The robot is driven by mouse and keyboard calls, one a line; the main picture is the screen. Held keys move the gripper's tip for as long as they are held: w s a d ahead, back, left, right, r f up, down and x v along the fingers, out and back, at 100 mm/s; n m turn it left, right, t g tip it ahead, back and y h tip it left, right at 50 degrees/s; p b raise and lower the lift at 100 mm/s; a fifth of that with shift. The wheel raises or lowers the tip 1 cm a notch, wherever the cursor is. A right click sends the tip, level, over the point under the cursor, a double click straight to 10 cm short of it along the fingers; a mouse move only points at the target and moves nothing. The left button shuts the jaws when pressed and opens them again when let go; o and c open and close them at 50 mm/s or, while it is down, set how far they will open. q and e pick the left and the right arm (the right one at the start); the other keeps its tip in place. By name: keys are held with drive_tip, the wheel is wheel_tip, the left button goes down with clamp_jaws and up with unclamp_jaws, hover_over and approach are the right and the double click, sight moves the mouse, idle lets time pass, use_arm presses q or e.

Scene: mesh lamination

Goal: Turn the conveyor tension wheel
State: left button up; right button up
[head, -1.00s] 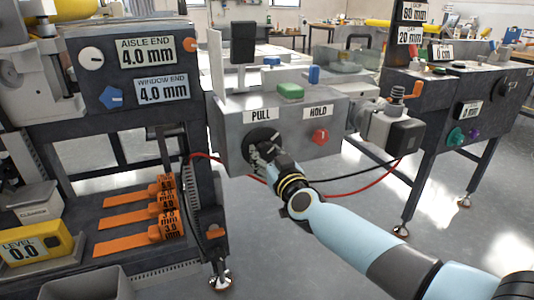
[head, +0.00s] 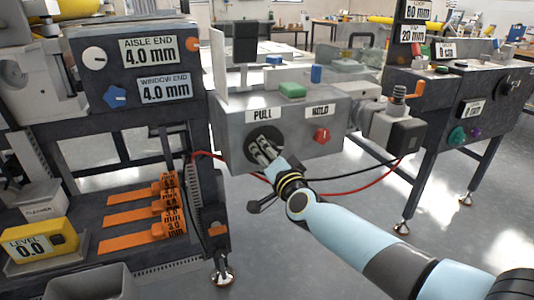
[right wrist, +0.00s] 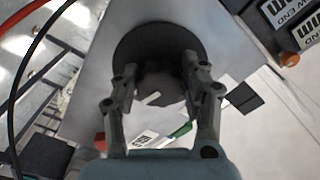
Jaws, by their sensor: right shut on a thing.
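A dark round wheel (head: 262,132) sits on the front face of the grey box (head: 232,158), under the PULL label (head: 262,114). My right gripper (head: 264,152) reaches it from the lower right and is shut on its middle. In the right wrist view the wheel (right wrist: 138,42) is a dark disc with a raised hub (right wrist: 160,78) bearing a pale mark. The fingers of my right gripper (right wrist: 160,80) stand on both sides of that hub. My left gripper is not in view.
A red knob (head: 321,136) sits under the HOLD label (head: 319,110), right of the wheel. A green button (head: 292,90) is on top of the box. Red and black cables (head: 372,181) hang below it. Another machine stand (head: 430,120) is at right, with open floor between.

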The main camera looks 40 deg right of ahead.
drive_tip(key=m, duration=0.6)
drive_tip(key=shift+r+m, duration=0.1)
drive_tip(key=shift+m, duration=0.2)
idle(0.5)
drive_tip(key=o, duration=1.2)
drive_tip(key=v, duration=1.2)
